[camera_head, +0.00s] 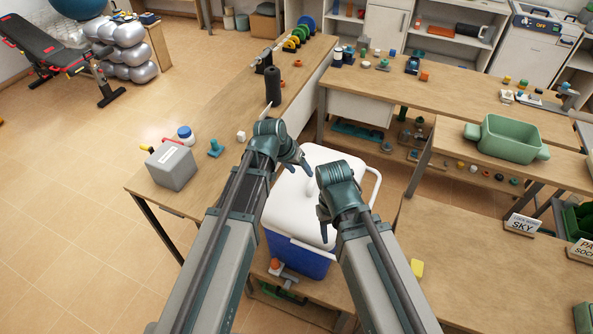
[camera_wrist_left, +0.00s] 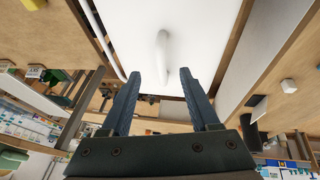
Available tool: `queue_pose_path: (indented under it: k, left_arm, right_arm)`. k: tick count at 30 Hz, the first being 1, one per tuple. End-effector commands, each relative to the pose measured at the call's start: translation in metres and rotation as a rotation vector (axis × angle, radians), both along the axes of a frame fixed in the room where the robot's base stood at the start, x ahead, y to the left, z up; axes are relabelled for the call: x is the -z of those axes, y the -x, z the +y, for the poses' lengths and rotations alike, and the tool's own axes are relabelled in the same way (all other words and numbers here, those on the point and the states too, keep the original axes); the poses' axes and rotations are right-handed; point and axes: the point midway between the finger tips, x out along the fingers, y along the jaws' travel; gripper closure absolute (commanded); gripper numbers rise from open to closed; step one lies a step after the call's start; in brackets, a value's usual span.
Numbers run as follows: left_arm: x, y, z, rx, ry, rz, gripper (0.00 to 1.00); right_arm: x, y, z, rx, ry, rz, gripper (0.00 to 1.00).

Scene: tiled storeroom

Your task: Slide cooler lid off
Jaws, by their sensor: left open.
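A cooler with a blue body (camera_head: 295,260) stands upright in the middle of the head view. Its white lid (camera_head: 289,212) sits on top, with a small white handle (camera_head: 310,186) near the middle. The lid (camera_wrist_left: 205,30) fills the top of the left wrist view, where its handle (camera_wrist_left: 162,52) shows just ahead of the fingertips. My left gripper (camera_head: 298,168) is over the lid's far part, open and empty. Its two fingers (camera_wrist_left: 155,72) are apart in the wrist view. My right gripper (camera_head: 324,222) is over the lid's right side; its finger gap is not clear.
A green tub (camera_head: 510,138) stands on the right bench. A yellow block (camera_head: 417,267) lies on the mostly clear near-right tabletop.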

Motion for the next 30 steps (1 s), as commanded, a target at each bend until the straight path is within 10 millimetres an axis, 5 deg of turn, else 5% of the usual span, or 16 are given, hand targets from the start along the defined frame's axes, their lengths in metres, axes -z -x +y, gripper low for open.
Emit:
queue_pose_path:
  k: [18,30]
  left_arm:
    - [0.089,-0.028,-0.028,0.000,0.000,0.000,0.38]
    - [0.094,-0.031,-0.031,0.000,0.000,0.000,0.38]
  right_arm:
    - [0.089,0.000,0.000,0.002,0.000,0.000,0.48]
    - [0.094,0.000,0.000,0.002,0.000,0.000,0.48]
